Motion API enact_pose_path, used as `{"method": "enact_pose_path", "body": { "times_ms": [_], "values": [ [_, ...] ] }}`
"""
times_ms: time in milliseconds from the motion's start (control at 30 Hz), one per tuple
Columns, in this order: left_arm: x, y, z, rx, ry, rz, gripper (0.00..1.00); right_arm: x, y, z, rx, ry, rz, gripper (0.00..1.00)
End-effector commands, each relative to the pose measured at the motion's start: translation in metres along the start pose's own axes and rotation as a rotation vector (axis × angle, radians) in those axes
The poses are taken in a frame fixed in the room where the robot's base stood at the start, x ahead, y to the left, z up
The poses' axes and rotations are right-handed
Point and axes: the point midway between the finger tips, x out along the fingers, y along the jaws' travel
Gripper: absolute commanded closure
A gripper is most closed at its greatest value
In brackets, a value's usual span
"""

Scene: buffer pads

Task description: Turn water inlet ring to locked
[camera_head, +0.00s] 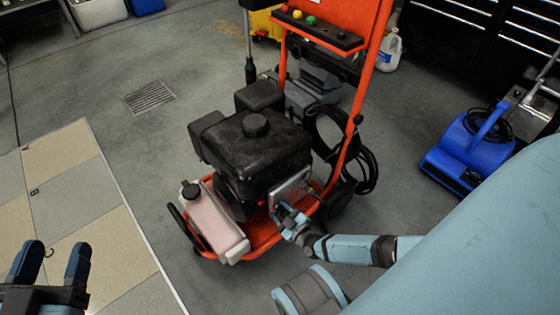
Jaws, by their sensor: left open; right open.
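A pressure washer with an orange frame (366,85) and a black engine (262,150) stands on the floor in the middle of the view. My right gripper (284,212) is at the machine's lower right front, close to the grey metal part (296,186) beside the engine. It is open, and its fingers are small and partly merge with the machine. I cannot make out the water inlet ring; it may be hidden by the gripper. My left gripper (52,264) is open and empty at the lower left, well away from the machine, over the tiled mat.
A whitish-pink tank (215,222) sits at the machine's front left. A black hose (365,165) hangs coiled on its right. A blue blower (465,150) stands at right, a white jug (389,50) behind.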

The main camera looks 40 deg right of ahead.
Motion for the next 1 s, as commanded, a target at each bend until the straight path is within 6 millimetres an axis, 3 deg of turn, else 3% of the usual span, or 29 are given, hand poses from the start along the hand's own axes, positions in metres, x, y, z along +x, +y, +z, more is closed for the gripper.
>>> {"method": "enact_pose_path", "body": {
  "times_ms": [333, 533, 1000],
  "values": [
    [-0.0008, -0.0014, -0.0026, 0.022, 0.012, 0.003, 0.42, 0.0043, -0.0001, 0.0, 0.0, -0.001, -0.001, 0.55],
    [-0.0013, -0.0013, -0.002, 0.023, 0.009, 0.004, 0.42, 0.0042, -0.0001, 0.0, 0.0, -0.001, -0.001, 0.99],
    [0.0003, -0.0006, -0.0045, 0.002, 0.007, 0.0, 0.42, 0.0039, 0.0044, -0.0003, 0.083, -0.002, 0.0, 1.0]
  ]
}}
